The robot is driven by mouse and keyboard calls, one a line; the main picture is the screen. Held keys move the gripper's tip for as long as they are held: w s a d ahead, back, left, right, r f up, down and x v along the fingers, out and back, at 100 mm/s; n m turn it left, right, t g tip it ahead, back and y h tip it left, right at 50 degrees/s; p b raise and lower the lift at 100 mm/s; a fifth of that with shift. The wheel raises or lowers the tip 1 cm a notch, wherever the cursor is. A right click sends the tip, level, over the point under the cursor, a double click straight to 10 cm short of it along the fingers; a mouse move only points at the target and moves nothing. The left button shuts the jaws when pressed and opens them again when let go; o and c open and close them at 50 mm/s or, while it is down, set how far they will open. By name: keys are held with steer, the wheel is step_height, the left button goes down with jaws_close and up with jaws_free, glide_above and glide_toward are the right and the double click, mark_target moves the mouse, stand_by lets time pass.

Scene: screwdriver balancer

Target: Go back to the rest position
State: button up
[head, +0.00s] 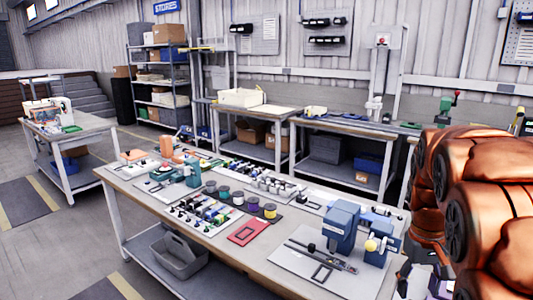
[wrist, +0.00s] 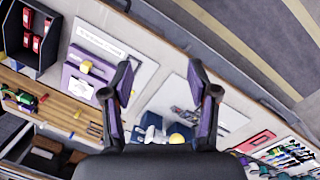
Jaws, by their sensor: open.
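My gripper (wrist: 161,82) is open in the wrist view, with its two dark, purple-sided fingers spread and nothing between them. It points down over the workbench edge and the floor beyond. Below it, a blue device (wrist: 151,124) with a yellow knob sits on a pale board (wrist: 186,92), partly hidden by my gripper. In the head view, the blue device (head: 341,224) stands upright on the workbench (head: 266,266). My orange arm fills the right side there, and the bench's right end is hidden behind it.
In the wrist view, a purple box (wrist: 84,84) and a black bin (wrist: 48,45) lie left. The floor (head: 62,245) at left is clear.

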steer(key=s+a+f, duration=0.2)
steer(key=s+a, duration=0.5)
steer(key=s, duration=0.4)
steer(key=s+a+f, duration=0.3)
steer(key=s+a, duration=0.4)
steer(key=s, duration=0.5)
steer(key=shift+a+f+n+g+y, duration=0.15)
steer(key=shift+a+n+g+y, duration=0.15)
steer(key=shift+a+y, duration=0.1)
